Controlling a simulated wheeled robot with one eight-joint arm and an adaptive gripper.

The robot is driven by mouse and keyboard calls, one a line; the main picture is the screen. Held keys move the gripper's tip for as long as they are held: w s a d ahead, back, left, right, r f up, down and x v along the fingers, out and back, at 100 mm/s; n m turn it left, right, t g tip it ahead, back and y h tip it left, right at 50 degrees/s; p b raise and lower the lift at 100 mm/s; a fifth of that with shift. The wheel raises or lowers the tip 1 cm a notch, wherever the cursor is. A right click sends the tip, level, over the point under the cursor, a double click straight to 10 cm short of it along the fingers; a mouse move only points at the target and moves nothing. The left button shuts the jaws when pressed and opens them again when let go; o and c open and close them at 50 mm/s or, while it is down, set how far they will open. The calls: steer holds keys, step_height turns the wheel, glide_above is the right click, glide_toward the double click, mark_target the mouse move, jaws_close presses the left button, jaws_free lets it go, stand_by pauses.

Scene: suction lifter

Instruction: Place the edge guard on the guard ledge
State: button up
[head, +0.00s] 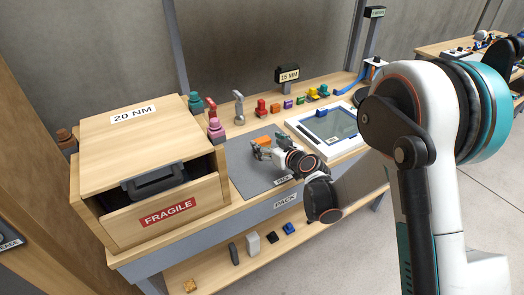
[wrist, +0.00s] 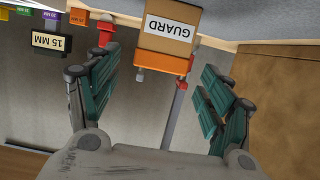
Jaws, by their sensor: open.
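The orange edge guard (wrist: 163,62) is a short channel-shaped piece, seen in the upside-down wrist view against the edge of a wooden block labelled GUARD (wrist: 172,15), which I take for the guard ledge. They appear to touch; whether the guard is fully seated I cannot tell. In the head view an orange piece (head: 262,141) shows at my gripper's tip above the grey mat. My gripper (head: 259,151) is open. In the wrist view its teal-padded fingers (wrist: 160,68) stand apart, one to each side of the edge guard, with gaps and no visible contact.
A wooden crate (head: 168,208) marked FRAGILE stands left of the grey mat (head: 240,178). A white-framed tray (head: 325,130) lies to the right. Several coloured parts and a 15 MM sign (head: 288,75) line the back. The lower shelf (head: 260,255) holds small items.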

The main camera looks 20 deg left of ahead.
steer(key=shift+x, duration=1)
steer(key=c, duration=1.1)
steer(key=shift+r, duration=0.1)
steer(key=shift+c, duration=0.2)
